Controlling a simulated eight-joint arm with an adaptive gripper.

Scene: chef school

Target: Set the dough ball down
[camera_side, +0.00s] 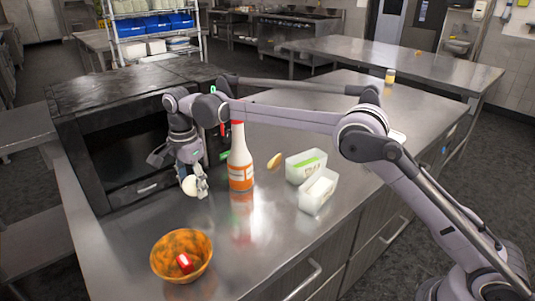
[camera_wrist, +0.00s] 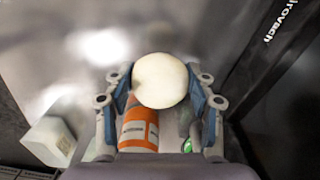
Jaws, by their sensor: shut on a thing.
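My gripper (camera_side: 196,184) is shut on a pale round dough ball (camera_side: 190,186). In the side view it hangs in front of the dark oven-like box, left of the bottle. In the wrist view the dough ball (camera_wrist: 160,80) sits between the two fingers of my gripper (camera_wrist: 161,88), with a finger on each side. The steel counter (camera_side: 130,245) lies below; I cannot tell exactly how high the ball is above it.
A white and orange bottle (camera_side: 240,165) stands close right of my gripper. An orange bowl (camera_side: 165,242) with a red item (camera_side: 184,262) in it is at the front left. The dark box (camera_side: 125,150) is behind. The front middle counter is clear.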

